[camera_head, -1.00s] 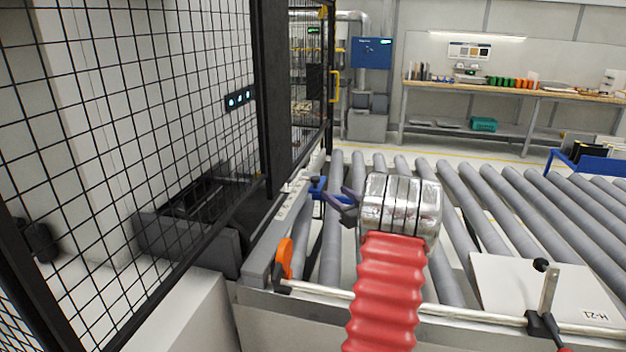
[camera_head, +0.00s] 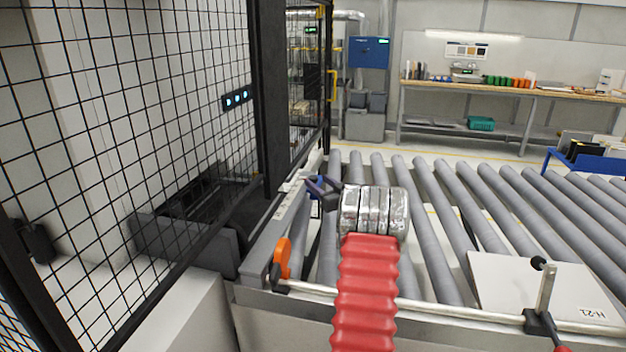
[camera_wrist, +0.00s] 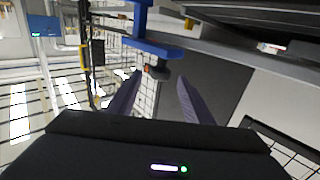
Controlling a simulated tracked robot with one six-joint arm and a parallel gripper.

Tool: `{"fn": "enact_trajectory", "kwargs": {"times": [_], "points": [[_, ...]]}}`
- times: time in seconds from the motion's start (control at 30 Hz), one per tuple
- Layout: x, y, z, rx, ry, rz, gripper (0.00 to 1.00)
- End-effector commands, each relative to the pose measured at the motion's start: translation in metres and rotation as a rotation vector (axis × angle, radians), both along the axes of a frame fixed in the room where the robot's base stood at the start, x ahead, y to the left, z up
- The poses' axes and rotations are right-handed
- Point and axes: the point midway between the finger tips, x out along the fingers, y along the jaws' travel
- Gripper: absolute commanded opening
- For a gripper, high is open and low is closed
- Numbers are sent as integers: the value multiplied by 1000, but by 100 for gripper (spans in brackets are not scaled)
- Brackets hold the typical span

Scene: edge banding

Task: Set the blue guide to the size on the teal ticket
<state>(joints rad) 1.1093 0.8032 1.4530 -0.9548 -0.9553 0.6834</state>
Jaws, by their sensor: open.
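The blue guide (camera_head: 317,188) is at the rail on the left edge of the roller bed in the head view, partly hidden behind my gripper (camera_head: 322,187). I see no teal ticket I can make out.
An orange part (camera_head: 281,258) sits at the near end of the rail. A black mesh fence (camera_head: 130,120) stands close on the left. A white panel labelled H-21 (camera_head: 520,290) lies on the rollers (camera_head: 440,200) at the right. A workbench (camera_head: 510,90) stands far back.

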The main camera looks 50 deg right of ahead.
Motion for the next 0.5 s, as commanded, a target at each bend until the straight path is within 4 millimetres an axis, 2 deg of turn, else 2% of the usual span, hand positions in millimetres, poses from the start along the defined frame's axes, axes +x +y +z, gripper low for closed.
{"fn": "enact_trajectory", "kwargs": {"times": [0.2,0.5], "points": [[26,-9,-1,0,-1,3,46],[41,-16,0,1,0,1,46]]}}
